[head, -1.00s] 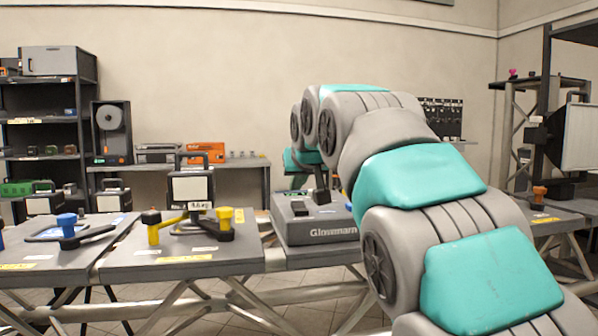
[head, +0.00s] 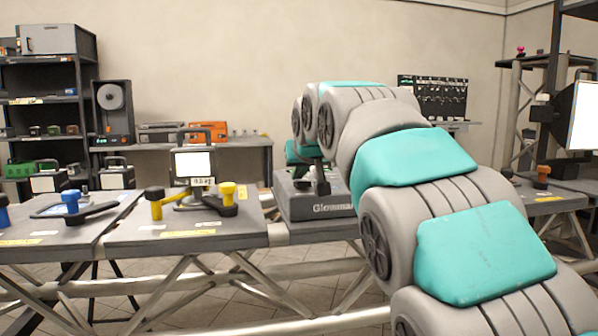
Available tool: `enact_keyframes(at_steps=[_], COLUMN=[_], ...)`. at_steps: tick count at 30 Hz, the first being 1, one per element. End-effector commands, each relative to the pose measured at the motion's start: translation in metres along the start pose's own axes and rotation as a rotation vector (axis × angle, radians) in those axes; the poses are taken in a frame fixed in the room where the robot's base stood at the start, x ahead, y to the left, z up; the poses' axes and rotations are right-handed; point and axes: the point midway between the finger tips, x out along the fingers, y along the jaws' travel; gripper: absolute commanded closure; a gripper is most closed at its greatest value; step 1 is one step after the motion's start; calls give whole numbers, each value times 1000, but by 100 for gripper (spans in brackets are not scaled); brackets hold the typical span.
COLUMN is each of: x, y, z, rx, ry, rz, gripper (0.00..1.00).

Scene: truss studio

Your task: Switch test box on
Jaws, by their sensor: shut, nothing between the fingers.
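A grey box with "Glowmark"-like lettering (head: 318,208), seemingly the test box, stands on the bench at the centre. Dark parts show on its top, but the switch cannot be made out clearly. My gripper (head: 321,184) is small and dark, pointing down over the box's top behind my grey and teal arm. It is shut and holds nothing. Whether its tips touch the box cannot be told. My arm hides the box's right side.
A small lamp with a white panel (head: 193,163) and yellow (head: 227,193) and blue (head: 71,200) knobs stand on the left benches. A black shelf (head: 45,100) is behind. A large white panel (head: 584,115) stands at right.

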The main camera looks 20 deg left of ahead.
Motion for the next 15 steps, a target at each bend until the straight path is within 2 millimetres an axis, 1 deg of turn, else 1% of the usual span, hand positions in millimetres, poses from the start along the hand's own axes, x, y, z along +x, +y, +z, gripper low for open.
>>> enact_keyframes(at_steps=[8, 15], x=[-3, -10], y=[0, 0], z=[0, 7], rx=[0, 0], ry=[2, 2], rz=[0, 0], gripper=[100, 100])
